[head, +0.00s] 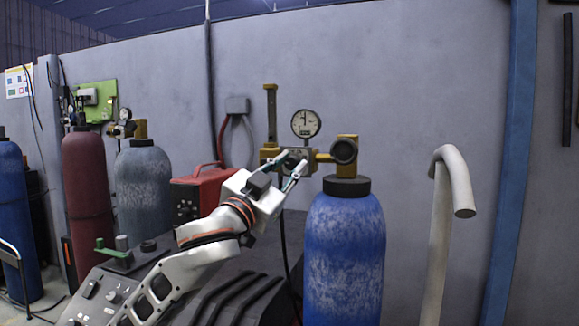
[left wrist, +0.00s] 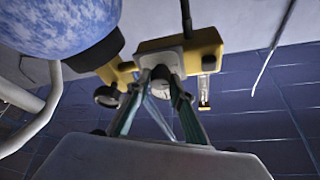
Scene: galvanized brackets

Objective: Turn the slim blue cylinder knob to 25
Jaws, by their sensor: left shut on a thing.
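A blue cylinder (head: 344,260) with worn white patches stands upright, with a black collar and a brass regulator (head: 322,157) on top. A round pressure gauge (head: 306,123) sits above the regulator; its needle points roughly up, and its numbers are too small to read. My left gripper (head: 291,171) reaches up from the lower left and is shut on the regulator's knob, which its fingers mostly hide. My right gripper is not in view.
A red box (head: 195,192) is behind my left arm. A red cylinder (head: 88,185), a grey-blue one (head: 143,190) and another blue one (head: 10,215) stand at left. A pale curved handle (head: 440,230) rises right of the front cylinder. The wall is close behind.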

